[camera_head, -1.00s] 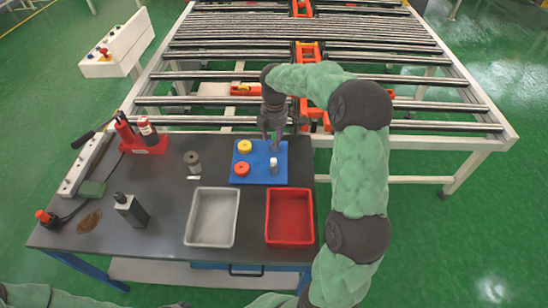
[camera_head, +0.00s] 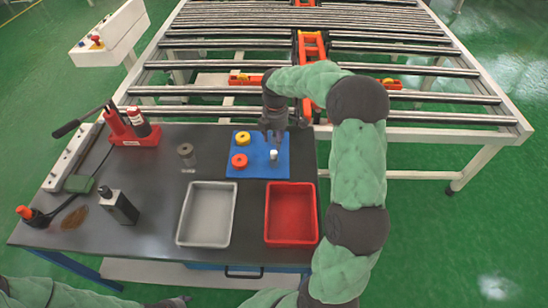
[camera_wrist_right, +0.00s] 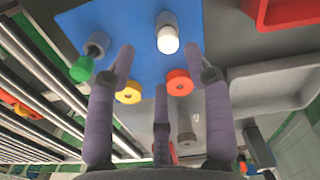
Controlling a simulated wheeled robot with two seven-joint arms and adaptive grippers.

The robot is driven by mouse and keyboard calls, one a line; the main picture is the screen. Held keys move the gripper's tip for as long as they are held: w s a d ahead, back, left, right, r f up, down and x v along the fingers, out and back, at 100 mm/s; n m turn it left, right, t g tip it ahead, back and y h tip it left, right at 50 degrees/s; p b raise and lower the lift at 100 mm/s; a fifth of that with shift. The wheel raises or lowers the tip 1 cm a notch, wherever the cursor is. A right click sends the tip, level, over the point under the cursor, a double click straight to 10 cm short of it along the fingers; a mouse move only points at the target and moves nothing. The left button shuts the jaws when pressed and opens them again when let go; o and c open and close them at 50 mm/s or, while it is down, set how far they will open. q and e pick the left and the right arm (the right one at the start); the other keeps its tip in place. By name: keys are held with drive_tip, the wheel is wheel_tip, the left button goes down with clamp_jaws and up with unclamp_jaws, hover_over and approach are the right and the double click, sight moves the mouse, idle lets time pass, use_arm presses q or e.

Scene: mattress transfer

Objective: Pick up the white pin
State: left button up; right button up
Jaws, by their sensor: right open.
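The white pin, a grey cylinder with a white top, stands on the blue board (camera_head: 247,168); its white top (camera_head: 273,155) shows just below my right gripper (camera_head: 274,138) in the head view. In the right wrist view the white pin (camera_wrist_right: 168,40) is beyond the spread fingers of my right gripper (camera_wrist_right: 160,58), which is open and empty. The fingers appear apart from the pin. My left gripper (camera_head: 172,302) shows only partly at the bottom edge, and its jaws are not clear.
A yellow ring (camera_head: 242,138) and an orange-red ring (camera_head: 239,160) lie on the board. A green-tipped pin (camera_wrist_right: 82,68) stands near it in the wrist view. A grey tray (camera_head: 182,225) and red tray (camera_head: 291,242) are in front. The roller conveyor (camera_head: 410,118) is behind.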

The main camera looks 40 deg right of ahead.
sight(274, 152)
drive_tip(key=shift+f, duration=0.8)
drive_tip(key=f, duration=0.1)
drive_tip(key=f+b, duration=0.1)
drive_tip(key=a+f+b, duration=0.1)
drive_tip(key=f, duration=0.1)
drive_tip(key=shift+s, duration=0.25)
drive_tip(key=shift+f, duration=0.55)
drive_tip(key=shift+r, duration=0.1)
clamp_jaws()
